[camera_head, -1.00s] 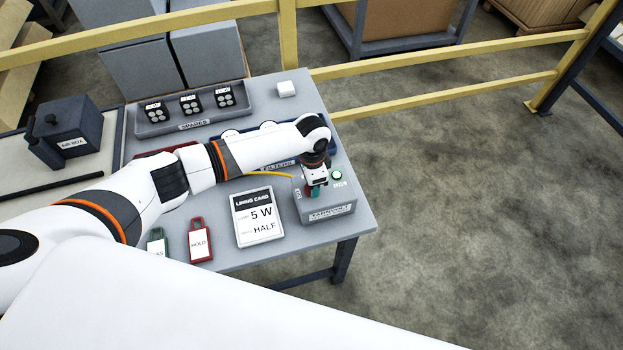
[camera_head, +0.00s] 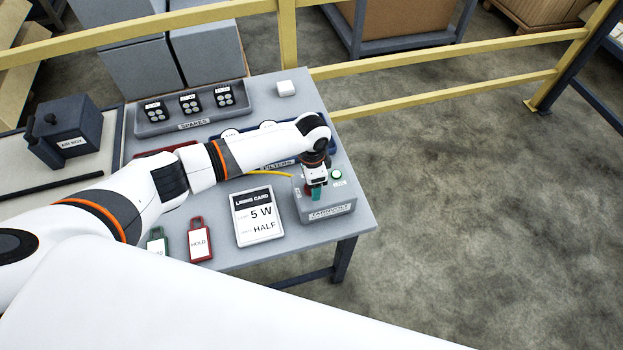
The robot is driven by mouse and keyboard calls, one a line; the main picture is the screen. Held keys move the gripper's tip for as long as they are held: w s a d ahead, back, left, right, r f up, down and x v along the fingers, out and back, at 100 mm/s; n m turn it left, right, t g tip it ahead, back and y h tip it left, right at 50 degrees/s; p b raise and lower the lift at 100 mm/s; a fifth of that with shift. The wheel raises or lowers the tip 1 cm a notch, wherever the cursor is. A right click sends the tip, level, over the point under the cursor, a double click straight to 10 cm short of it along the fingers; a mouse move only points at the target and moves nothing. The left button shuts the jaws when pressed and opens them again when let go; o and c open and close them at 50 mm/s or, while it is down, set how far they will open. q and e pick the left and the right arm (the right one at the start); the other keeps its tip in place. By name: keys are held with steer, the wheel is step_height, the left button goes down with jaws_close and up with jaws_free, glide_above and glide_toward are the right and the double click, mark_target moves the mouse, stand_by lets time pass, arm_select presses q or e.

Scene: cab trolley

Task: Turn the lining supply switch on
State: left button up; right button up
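The grey supply box (camera_head: 328,210) stands at the right front corner of the table, with a label on its front face. A teal-green switch piece (camera_head: 316,194) shows on its top, right at my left gripper. A round green lamp or button (camera_head: 337,174) is on the box top to the right. My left gripper (camera_head: 315,184) points down onto the box top at the teal piece. Its fingers are small and partly hidden, so I cannot tell whether they are shut on it. My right gripper is out of view.
Red (camera_head: 200,240) and green (camera_head: 157,242) tags lie farther left. A spares tray (camera_head: 190,112) and filters tray (camera_head: 325,134) are behind. A yellow rail (camera_head: 440,95) runs behind the table.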

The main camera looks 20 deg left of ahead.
arm_select(q)
step_height(320, 180, up, 12)
steer(key=b, duration=0.1)
steer(key=shift+b, duration=0.4)
stand_by(0.4)
